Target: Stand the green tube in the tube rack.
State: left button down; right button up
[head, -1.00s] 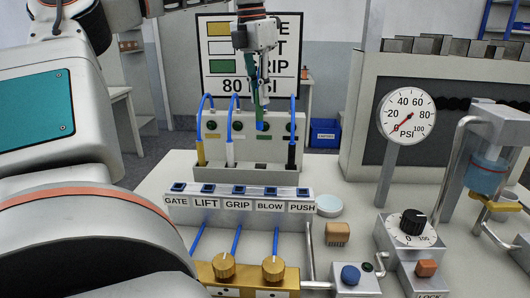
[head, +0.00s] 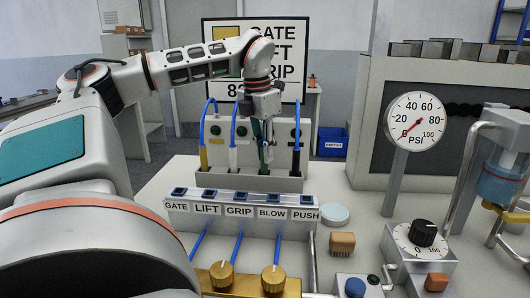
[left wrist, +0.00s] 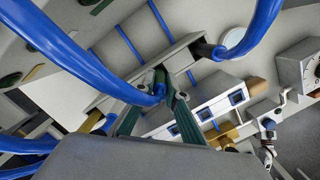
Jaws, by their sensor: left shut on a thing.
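The green tube (head: 264,169) is a blue hose with a green end, and its lower end is at the tube rack (head: 247,184). I cannot tell whether it is seated in a slot. My left gripper (head: 264,142) is shut on the tube from above and hides its upper part. In the left wrist view the gripper's green fingers (left wrist: 172,100) close around the tube end beside the rack (left wrist: 135,72). The yellow tube (head: 204,157), white tube (head: 232,157) and black tube (head: 296,158) stand upright in the rack. My right gripper is not in view.
A labelled row of blue sockets (head: 240,206) lies in front of the rack, with two brass knobs (head: 222,275) nearer. A back panel (head: 285,125) stands behind the rack. A pressure gauge (head: 414,122) and a dial box (head: 410,255) are on the right.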

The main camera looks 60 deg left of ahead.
pick_arm(q)
jog(key=shift+r, duration=0.1)
jog(key=c, duration=2)
grip_release()
jog(key=shift+c, duration=0.2)
notch_tip(320, 180, up, 12)
jog(key=s+p, duration=0.1)
jog(key=shift+s+d+p, duration=0.15)
jog(key=shift+s+p, duration=0.15)
jog(key=shift+p, duration=0.05)
